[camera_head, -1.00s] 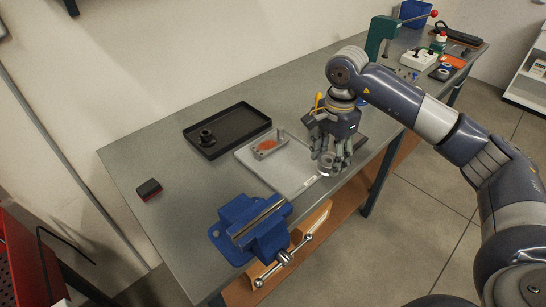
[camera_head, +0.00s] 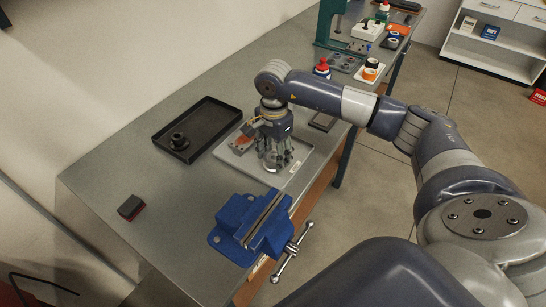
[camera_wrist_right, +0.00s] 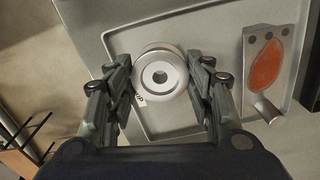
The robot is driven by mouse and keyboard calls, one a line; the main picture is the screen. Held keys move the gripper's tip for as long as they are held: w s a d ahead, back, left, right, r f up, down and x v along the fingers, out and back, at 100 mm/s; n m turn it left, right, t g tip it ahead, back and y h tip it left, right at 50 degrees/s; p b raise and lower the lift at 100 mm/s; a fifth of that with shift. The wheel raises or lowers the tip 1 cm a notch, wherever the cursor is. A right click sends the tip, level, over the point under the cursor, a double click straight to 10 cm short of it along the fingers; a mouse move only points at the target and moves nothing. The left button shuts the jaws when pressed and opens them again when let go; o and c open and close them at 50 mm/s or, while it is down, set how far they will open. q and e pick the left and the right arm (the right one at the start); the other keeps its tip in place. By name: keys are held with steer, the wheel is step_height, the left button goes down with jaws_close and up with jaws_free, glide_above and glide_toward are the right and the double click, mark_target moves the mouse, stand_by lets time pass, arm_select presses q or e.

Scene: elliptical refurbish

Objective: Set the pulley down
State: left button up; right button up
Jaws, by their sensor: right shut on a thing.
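The pulley (camera_wrist_right: 160,75) is a silver disc with a hole in its centre. My right gripper (camera_wrist_right: 160,85) is shut on it, with fingers on both sides of its rim. In the head view my right gripper (camera_head: 275,160) points down over the light grey tray (camera_head: 296,178), and its fingers mostly hide the pulley. The tray also shows under the pulley in the right wrist view (camera_wrist_right: 120,40). I cannot tell whether the pulley touches the tray. My left gripper is not in view.
A metal bracket with an orange patch (camera_wrist_right: 268,65) lies on the tray beside the pulley. A black tray (camera_head: 207,120) with a dark round part (camera_head: 179,141) is to the left. A blue vise (camera_head: 250,225) stands in front. Open bench lies near the black-red block (camera_head: 131,207).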

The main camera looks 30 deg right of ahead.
mark_target(274, 157)
step_height(274, 157, down, 2)
steer(key=shift+f, duration=0.4)
steer(key=o, duration=1)
steer(key=shift+r, duration=0.1)
steer(key=shift+o, duration=0.7)
steer(key=shift+r, duration=0.35)
step_height(274, 157, up, 11)
steer(key=b, duration=0.3)
steer(key=shift+f, duration=0.2)
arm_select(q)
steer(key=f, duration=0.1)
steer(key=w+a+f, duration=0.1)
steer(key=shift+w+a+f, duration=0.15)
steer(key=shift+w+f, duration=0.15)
arm_select(e)
steer(key=shift+r, duration=0.5)
